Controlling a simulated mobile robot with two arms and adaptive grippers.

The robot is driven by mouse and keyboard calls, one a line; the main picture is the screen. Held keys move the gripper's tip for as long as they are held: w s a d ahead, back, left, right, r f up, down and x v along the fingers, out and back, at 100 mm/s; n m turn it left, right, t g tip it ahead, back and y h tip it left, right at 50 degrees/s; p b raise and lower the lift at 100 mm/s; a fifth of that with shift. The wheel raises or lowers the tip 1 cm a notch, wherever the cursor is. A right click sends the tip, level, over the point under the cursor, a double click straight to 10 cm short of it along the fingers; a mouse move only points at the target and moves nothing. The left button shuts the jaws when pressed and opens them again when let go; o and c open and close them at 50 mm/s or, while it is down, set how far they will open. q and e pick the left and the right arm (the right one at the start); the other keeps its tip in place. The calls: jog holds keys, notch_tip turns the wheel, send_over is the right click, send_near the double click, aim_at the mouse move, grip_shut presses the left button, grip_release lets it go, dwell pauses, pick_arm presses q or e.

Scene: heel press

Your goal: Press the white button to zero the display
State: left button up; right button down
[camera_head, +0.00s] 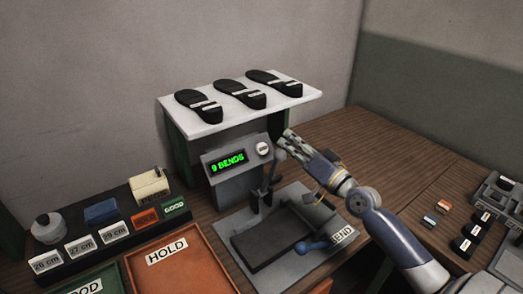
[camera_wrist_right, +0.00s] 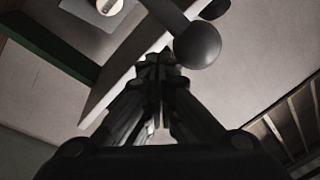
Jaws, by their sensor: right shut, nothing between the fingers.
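The display (camera_head: 228,163) on the grey machine box reads "9 BENDS" in green. The round white button (camera_head: 264,149) sits right of it on the same front; it also shows at the top edge of the right wrist view (camera_wrist_right: 107,7). My right gripper (camera_head: 286,136) is shut and empty, a little to the right of the button and apart from it. My left gripper is out of view.
The lever (camera_head: 268,182) stands in front of the box, close to my right gripper. A white-topped shelf (camera_head: 205,127) with black soles is behind. The bend fixture (camera_head: 285,236) lies in front. A HOLD tray (camera_head: 195,270) is at lower left.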

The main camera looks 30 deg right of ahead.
aim_at(263, 149)
jog(key=w+f+b, duration=0.4)
jog(key=w+f, duration=0.1)
jog(key=w, duration=0.2)
jog(key=shift+a+b, duration=0.3)
jog(key=shift+b, duration=0.05)
jog(key=shift+f, duration=0.1)
dwell(1.0)
jog(key=shift+f, duration=0.1)
jog(key=shift+w+f+b, duration=0.15)
jog(key=shift+w+b, duration=0.15)
jog(key=shift+b, duration=0.05)
